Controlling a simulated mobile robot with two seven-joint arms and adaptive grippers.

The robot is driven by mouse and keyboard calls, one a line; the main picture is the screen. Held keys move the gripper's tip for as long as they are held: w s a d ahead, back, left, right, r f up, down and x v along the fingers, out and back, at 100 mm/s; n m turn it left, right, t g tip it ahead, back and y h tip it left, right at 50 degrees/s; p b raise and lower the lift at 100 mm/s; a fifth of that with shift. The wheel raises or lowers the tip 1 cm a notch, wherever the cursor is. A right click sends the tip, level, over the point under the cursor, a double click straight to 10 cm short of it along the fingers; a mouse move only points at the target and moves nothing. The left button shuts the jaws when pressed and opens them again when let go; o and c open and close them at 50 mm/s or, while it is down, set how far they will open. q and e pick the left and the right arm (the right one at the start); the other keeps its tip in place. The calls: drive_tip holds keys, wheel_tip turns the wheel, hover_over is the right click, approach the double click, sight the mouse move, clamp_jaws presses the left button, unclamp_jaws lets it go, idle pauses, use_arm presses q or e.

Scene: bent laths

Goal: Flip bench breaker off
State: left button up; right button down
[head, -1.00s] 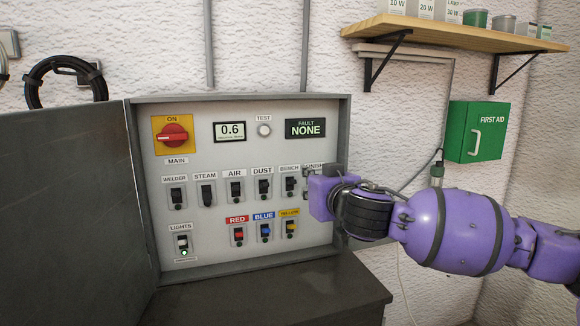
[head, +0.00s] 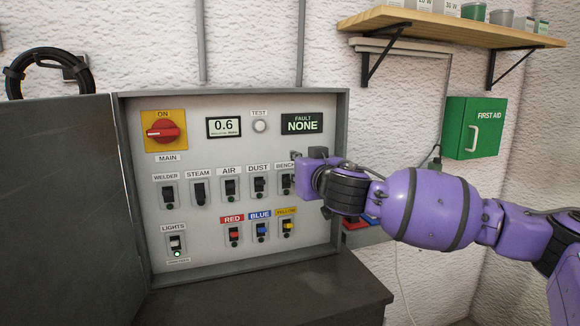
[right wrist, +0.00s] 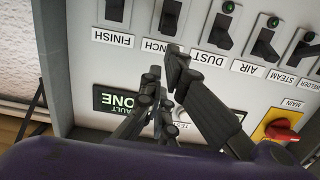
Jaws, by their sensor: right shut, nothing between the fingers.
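The bench breaker (head: 287,185) is a dark toggle on a light plate in the panel's upper breaker row, partly covered by my right gripper. In the right wrist view, which is upside down, the bench breaker (right wrist: 169,17) shows above its partly covered label. My right gripper (head: 296,157) is shut and empty, its fingertips in front of the panel by the BENCH label. In the right wrist view the fingertips (right wrist: 166,68) overlap that label; contact cannot be told. The toggle's position is unclear. My left gripper is not in view.
The dust breaker (head: 259,184) is just left of the bench breaker. The finish breaker (right wrist: 114,10) is on its other side, hidden in the head view. The cabinet's open door (head: 65,200) stands left. A shelf (head: 450,28) and first aid box (head: 474,128) are at right.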

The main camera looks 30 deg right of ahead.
sight(288, 180)
drive_tip(key=x, duration=0.4)
drive_tip(key=shift+w, duration=0.25)
